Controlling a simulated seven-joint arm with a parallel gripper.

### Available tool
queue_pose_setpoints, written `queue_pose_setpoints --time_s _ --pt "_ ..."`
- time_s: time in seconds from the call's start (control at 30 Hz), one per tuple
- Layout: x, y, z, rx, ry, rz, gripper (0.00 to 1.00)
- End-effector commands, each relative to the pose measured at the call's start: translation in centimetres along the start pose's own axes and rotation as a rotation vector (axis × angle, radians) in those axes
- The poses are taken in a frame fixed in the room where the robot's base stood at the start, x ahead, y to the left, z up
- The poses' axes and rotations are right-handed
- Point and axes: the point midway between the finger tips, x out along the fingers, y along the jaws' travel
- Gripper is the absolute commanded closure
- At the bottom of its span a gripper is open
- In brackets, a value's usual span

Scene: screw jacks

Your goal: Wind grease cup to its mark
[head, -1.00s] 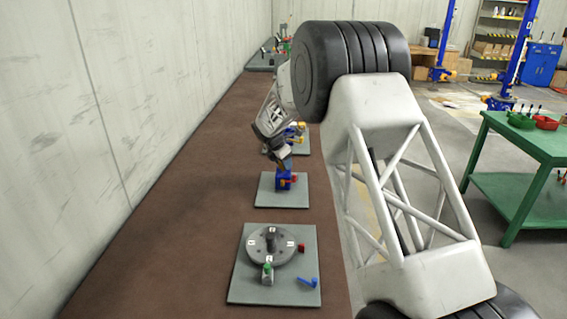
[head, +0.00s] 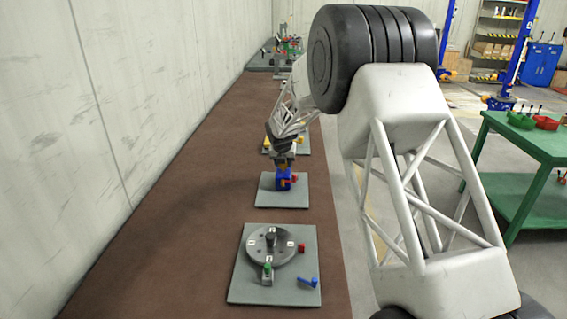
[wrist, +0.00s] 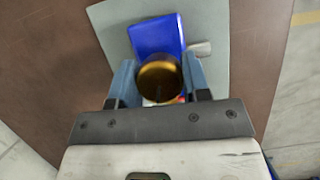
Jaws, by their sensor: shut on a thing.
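The grease cup, a round brass cap (wrist: 160,80), sits between the two fingers of my gripper (wrist: 158,84) in the wrist view, and the gripper is shut on it. A blue body (wrist: 157,36) lies beside and below the cup on a grey plate (wrist: 108,18). In the head view, my gripper (head: 283,164) is over the blue body (head: 284,180) on its plate (head: 268,196), with the cup mostly hidden there. A red part shows at the blue body's right side. I cannot make out the mark.
A nearer plate (head: 240,285) holds a grey dial disc (head: 262,254), a red block (head: 303,248) and a blue lever (head: 308,282). More plates stand farther along the brown bench (head: 170,240). A wall runs along the left. A green table (head: 535,140) stands at the right.

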Motion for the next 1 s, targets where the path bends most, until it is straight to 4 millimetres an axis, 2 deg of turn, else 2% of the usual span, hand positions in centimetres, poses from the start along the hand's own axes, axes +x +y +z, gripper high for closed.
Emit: queue_pose_setpoints --time_s 0.4,0.87,0.9,1.0 --pt "0.36 -0.06 -0.26 -0.136 0.005 0.054 0.8" --pt "0.37 -0.04 -0.28 -0.148 0.006 0.06 0.81" --pt "0.37 -0.04 -0.28 -0.148 0.006 0.06 0.55" --pt "0.32 -0.04 -0.24 -0.148 0.005 0.06 0.4"
